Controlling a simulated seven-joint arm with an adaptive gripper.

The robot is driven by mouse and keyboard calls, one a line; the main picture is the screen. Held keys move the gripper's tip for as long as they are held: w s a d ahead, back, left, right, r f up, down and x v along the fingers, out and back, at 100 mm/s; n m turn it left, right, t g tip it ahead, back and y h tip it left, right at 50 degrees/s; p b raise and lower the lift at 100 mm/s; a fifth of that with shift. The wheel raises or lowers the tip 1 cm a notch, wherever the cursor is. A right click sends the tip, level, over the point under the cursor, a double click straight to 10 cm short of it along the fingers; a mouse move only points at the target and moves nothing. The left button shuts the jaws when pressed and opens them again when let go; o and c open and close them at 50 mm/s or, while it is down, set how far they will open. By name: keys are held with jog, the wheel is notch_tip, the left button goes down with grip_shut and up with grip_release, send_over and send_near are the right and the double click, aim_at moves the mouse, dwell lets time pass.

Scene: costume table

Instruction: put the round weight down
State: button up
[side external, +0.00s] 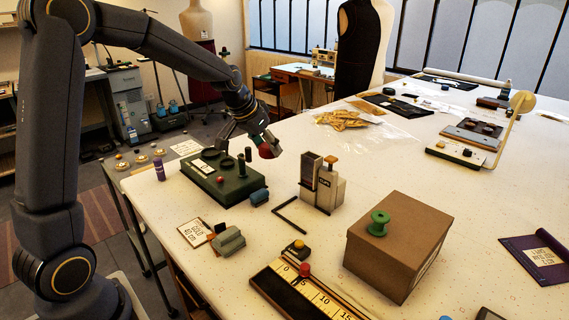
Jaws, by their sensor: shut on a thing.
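My gripper (258,142) is above the back right part of a dark green box, over the white table. It is shut on a small dark red rounded thing (266,151), which looks like the round weight. The fingers hide part of it. It shows above and just behind the box's right end; I cannot tell whether it touches anything below. The green box (232,189) has short dark green posts on top and a white label at its left.
A blue cylinder (259,197) lies beside the green box, and a purple cylinder (160,169) stands at its left. A grey device (322,186), a cardboard box (398,250) with a green spool (379,222), and a ruler board (311,291) stand nearer. Free table lies right of the gripper.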

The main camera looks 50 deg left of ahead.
notch_tip(320, 180, down, 2)
jog(key=shift+f, duration=0.15)
jog(key=w+a+f, duration=0.1)
jog(key=w+f, duration=0.4)
jog(key=w, duration=0.4)
send_over(296, 182)
jog(key=s, duration=0.1)
jog(key=f, duration=0.4)
jog(key=shift+s+d, duration=0.1)
jog(key=shift+d, duration=0.1)
jog(key=shift+w+a+f, duration=0.15)
jog(key=shift+w+f, duration=0.5)
jog(key=shift+f, duration=1.5)
jog(key=shift+f, duration=0.2)
jog(key=o, duration=1.4)
jog(key=shift+o, duration=0.2)
